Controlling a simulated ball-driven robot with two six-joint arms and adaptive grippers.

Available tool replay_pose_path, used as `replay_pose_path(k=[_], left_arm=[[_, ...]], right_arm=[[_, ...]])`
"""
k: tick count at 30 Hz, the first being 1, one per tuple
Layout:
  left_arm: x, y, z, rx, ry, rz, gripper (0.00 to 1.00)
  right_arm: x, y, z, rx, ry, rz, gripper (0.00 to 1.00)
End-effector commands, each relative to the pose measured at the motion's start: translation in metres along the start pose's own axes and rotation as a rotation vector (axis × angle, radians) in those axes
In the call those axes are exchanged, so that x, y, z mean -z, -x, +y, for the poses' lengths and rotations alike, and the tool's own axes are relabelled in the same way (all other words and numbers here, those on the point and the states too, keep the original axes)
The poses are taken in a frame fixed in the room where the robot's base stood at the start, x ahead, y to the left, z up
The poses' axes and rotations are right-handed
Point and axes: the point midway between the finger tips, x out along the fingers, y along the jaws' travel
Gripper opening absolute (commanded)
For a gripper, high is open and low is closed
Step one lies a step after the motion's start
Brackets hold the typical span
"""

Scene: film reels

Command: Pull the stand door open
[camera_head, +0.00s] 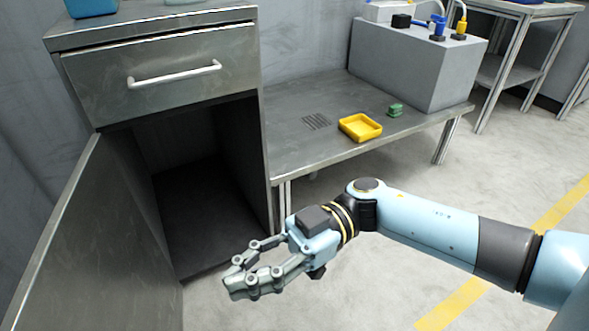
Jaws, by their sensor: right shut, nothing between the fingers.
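The metal stand (178,70) is at the left, with a drawer front and a white bar handle (175,74) at its top. Below the drawer, the stand door (85,235) stands wide open, swung out to the left. The dark compartment (205,190) behind it shows empty. The door's handle is not visible. My right gripper (236,278) is in front of the opening, to the right of the door and apart from it. Its fingers are shut with nothing between them. My left gripper is not in view.
A low metal table (290,150) adjoins the stand on the right. It carries a yellow tray (360,127), a small green object (395,110) and a large grey block (415,65). A blue item (90,7) is on top of the stand. The floor at the lower right is clear beneath my arm.

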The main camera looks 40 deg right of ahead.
Motion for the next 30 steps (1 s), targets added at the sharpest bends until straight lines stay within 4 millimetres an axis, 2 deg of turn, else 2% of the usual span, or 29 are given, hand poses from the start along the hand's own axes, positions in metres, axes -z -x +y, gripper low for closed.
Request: replay_pose_path(k=[1, 4, 10, 19, 23, 26, 28, 30], left_arm=[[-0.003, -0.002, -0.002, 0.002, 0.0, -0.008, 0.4], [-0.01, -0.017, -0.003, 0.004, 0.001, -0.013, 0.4], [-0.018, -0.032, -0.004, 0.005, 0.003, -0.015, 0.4], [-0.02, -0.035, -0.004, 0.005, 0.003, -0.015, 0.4], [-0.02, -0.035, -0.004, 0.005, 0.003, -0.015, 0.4], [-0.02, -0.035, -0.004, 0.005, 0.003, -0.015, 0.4], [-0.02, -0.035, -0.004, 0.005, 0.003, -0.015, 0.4], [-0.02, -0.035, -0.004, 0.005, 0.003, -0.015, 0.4]], right_arm=[[0.002, 0.012, -0.003, 0.001, 0.0, -0.005, 0.0], [0.002, 0.032, -0.007, 0.002, 0.0, -0.003, 0.0], [0.0, 0.056, -0.013, 0.0, 0.0, -0.001, 0.0], [0.0, 0.06, -0.015, 0.0, -0.001, 0.002, 0.0], [-0.004, 0.048, -0.034, -0.049, -0.055, 0.05, 0.0], [-0.002, 0.038, -0.012, -0.285, -0.076, 0.11, 0.0], [-0.007, 0.044, 0.015, -0.507, -0.087, 0.112, 0.0], [-0.022, 0.061, 0.041, -0.745, -0.112, 0.072, 0.0]])
